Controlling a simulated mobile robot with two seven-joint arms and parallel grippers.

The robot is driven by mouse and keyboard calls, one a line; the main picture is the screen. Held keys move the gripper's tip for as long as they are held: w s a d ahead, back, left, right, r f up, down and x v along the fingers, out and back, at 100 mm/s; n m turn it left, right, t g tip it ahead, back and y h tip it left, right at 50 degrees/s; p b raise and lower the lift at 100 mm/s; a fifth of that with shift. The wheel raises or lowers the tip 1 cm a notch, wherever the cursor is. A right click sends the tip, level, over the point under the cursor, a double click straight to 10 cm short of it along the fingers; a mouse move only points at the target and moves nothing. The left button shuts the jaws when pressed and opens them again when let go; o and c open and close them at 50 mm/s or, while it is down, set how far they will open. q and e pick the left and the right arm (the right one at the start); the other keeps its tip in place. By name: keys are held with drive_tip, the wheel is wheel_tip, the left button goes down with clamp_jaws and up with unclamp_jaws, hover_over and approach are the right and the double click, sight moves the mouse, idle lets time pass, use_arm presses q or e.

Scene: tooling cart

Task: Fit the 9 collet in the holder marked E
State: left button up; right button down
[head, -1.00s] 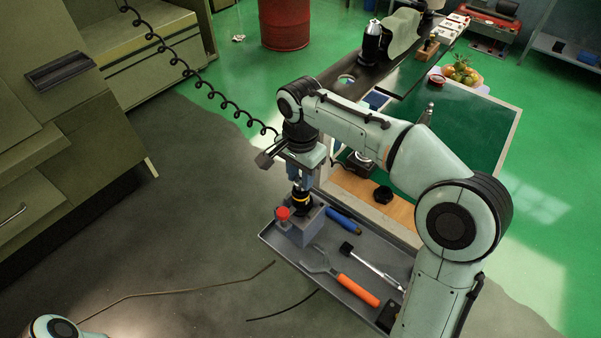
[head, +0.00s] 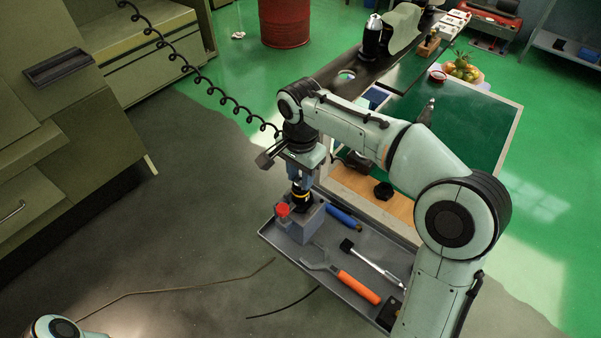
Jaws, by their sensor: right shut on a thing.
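My right gripper (head: 303,183) points down over the grey tray (head: 268,237) on the cart's near side. It is shut on a dark round piece with a yellow band (head: 301,198). That piece sits at the top of a grey block (head: 296,229) with a red knob (head: 282,210); I cannot tell whether it is seated in the block. Its lower part is hidden. No 9 or E marking is readable, so I cannot tell which collet or holder this is. Only a bit of my left arm shows at the bottom left; its gripper is out of view.
The tray also holds a blue-handled tool (head: 343,217), an orange-handled spanner (head: 358,287) and a silver tool with a black head (head: 372,264). Behind my right arm is a green-topped surface (head: 465,125) with a fruit plate (head: 463,72). A coiled cable (head: 200,83) hangs at the left.

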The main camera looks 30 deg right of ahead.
use_arm(q)
drive_tip(key=shift+s+f, duration=0.1)
use_arm(e)
drive_tip(key=shift+f, duration=0.2)
idle(0.4)
drive_tip(key=c, duration=0.7)
unclamp_jaws()
use_arm(q)
drive_tip(key=w+r+p, duration=0.3)
drive_tip(key=r, duration=0.1)
drive_tip(key=shift+w+r, duration=0.15)
drive_tip(key=shift+w, duration=0.25)
use_arm(e)
wheel_tip(320, 180, up, 14)
drive_tip(key=shift+f, duration=0.25)
